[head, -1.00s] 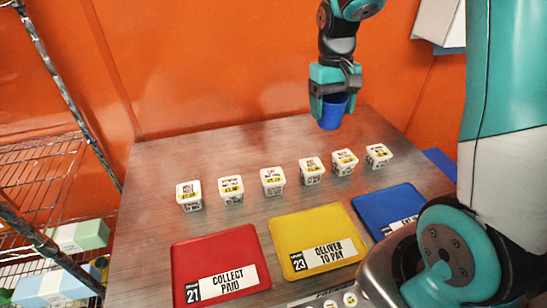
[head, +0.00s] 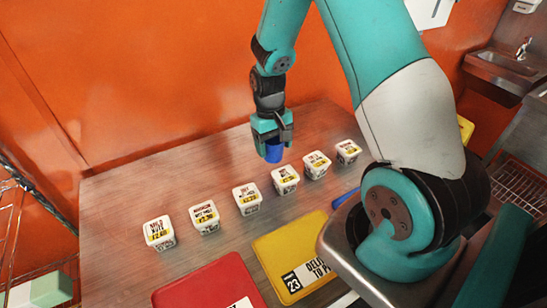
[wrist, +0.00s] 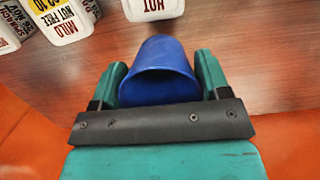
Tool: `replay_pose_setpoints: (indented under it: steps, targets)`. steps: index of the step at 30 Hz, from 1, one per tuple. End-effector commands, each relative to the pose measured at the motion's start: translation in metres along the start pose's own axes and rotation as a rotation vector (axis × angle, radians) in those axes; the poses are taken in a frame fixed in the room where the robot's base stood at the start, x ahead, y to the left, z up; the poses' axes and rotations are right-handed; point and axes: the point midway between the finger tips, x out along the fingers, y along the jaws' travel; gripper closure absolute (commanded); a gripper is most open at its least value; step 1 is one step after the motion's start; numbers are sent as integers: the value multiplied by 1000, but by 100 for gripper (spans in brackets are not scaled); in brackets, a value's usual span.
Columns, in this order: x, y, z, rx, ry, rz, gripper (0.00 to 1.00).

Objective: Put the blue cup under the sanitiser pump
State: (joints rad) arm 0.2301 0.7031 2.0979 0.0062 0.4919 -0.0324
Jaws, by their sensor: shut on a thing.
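The blue cup (head: 274,153) is held between the fingers of my gripper (head: 271,140), above the back part of the steel table. In the wrist view the cup (wrist: 158,62) fills the space between the two teal fingers, with its rim towards the camera. My gripper (wrist: 160,85) is shut on it. A pale dispenser (head: 527,5) shows on the wall at the top right corner, cut off by the picture edge. I cannot tell whether it is the sanitiser pump.
Several labelled white tubs (head: 246,199) stand in a row on the table (head: 125,200), in front of the cup. A sink (head: 500,65) with a tap is at the far right. An orange wall (head: 150,70) stands behind.

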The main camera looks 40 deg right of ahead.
Motion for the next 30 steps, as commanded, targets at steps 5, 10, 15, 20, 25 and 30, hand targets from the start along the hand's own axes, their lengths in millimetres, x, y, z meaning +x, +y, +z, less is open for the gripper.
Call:
replay_pose_setpoints:
  steps: [5, 10, 15, 20, 25, 30]
  targets:
    - [19, -1, -3, -1, 0, 0, 54]
    - [41, -1, -6, -1, -3, 0, 54]
    - [58, -1, -9, -1, 0, 0, 54]
    - [58, 0, -10, -1, 2, 0, 54]
    - [62, 0, -10, -1, 1, 0, 54]
    - [61, 0, -10, -1, 1, 0, 5]
